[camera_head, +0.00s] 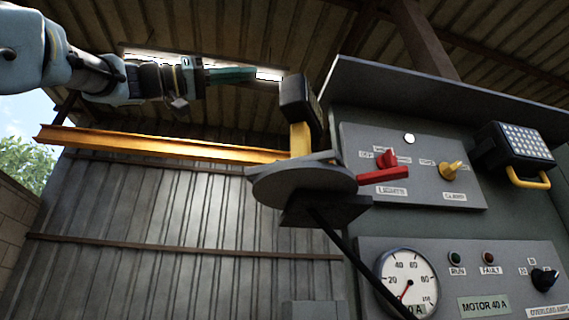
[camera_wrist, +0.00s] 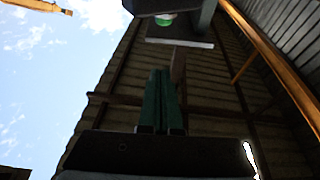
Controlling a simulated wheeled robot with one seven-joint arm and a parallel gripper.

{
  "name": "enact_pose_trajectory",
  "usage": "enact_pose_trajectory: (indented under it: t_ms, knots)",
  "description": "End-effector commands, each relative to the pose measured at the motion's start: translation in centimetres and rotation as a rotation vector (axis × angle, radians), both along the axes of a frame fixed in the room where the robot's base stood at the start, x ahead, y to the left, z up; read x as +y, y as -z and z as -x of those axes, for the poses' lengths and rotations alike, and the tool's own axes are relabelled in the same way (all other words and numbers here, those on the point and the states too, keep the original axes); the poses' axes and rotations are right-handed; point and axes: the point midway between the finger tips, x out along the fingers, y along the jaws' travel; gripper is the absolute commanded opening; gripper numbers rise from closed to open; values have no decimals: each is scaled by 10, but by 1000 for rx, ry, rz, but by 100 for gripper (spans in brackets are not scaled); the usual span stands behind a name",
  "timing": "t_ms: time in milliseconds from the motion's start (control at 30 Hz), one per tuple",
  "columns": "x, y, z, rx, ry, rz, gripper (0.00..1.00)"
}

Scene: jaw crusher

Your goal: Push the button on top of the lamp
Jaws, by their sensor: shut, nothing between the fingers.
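My gripper (camera_head: 232,74) is at the upper left in the head view, pointing right, with its green fingers shut and empty. The shut fingers also show in the wrist view (camera_wrist: 160,72). A dark work lamp with a yellow handle (camera_head: 296,100) stands on a round grey shelf (camera_head: 305,183), to the right of my fingertips and apart from them. In the wrist view, a dark body (camera_wrist: 178,5) with a round green spot (camera_wrist: 164,20) is ahead of the fingertips; I cannot tell for sure whether this is the lamp's button. No button shows on the lamp in the head view.
A grey control cabinet (camera_head: 470,75) with a red switch (camera_head: 388,163), a yellow switch (camera_head: 452,168) and a gauge (camera_head: 406,281) fills the right. A second lamp with an LED face (camera_head: 520,142) is on it. A yellow beam (camera_head: 160,143) runs below my arm.

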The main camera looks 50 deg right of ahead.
Motion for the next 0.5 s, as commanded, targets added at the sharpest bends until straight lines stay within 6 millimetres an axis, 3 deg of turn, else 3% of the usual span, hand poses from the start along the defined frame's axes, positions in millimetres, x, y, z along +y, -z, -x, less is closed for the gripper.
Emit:
enact_pose_trajectory:
  t_ms: [267,500]
  knots:
    - [-8,-6,5,3,0,-2,0]
    - [-41,-24,30,3,3,-3,0]
